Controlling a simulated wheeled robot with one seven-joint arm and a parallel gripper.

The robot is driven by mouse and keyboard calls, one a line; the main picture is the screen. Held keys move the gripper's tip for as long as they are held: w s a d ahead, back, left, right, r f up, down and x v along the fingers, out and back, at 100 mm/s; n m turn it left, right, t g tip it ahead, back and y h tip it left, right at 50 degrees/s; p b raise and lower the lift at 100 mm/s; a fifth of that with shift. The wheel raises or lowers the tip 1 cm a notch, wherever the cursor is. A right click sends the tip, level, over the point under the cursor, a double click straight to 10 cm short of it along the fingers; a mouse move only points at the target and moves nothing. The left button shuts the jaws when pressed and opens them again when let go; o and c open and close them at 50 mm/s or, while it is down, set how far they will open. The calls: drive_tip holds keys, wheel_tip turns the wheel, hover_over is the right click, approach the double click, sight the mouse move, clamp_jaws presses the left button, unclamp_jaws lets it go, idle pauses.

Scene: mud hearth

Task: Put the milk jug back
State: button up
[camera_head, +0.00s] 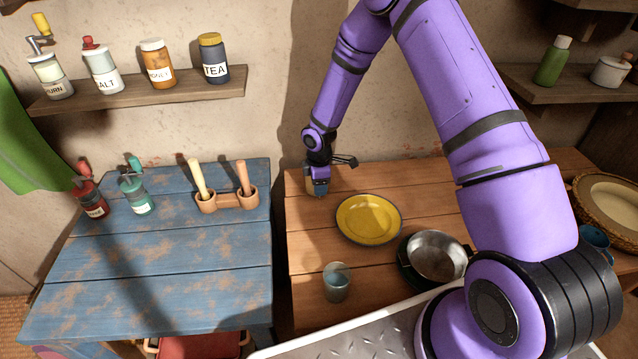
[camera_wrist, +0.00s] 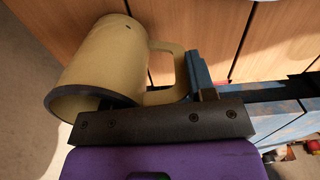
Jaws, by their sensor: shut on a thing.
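The jug is pale yellow with a dark rim and a side handle, and it fills the upper left of the wrist view (camera_wrist: 105,62). No label shows on it, so I cannot confirm it as the milk jug. My gripper (camera_wrist: 192,78) is shut on its handle. In the head view, my gripper (camera_head: 320,188) is at the back left corner of the brown table, close to the wall. It mostly hides the jug (camera_head: 309,180) there. I cannot tell whether the jug's base touches the table.
The brown table (camera_head: 305,255) holds a yellow plate (camera_head: 368,218), a glass (camera_head: 337,282) and a metal pan (camera_head: 437,255). A wall shelf (camera_head: 140,94) carries several jars. Another shelf (camera_head: 590,90) is at the right.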

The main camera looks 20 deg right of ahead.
drive_tip(key=shift+f, duration=0.15)
drive_tip(key=o, duration=1.3)
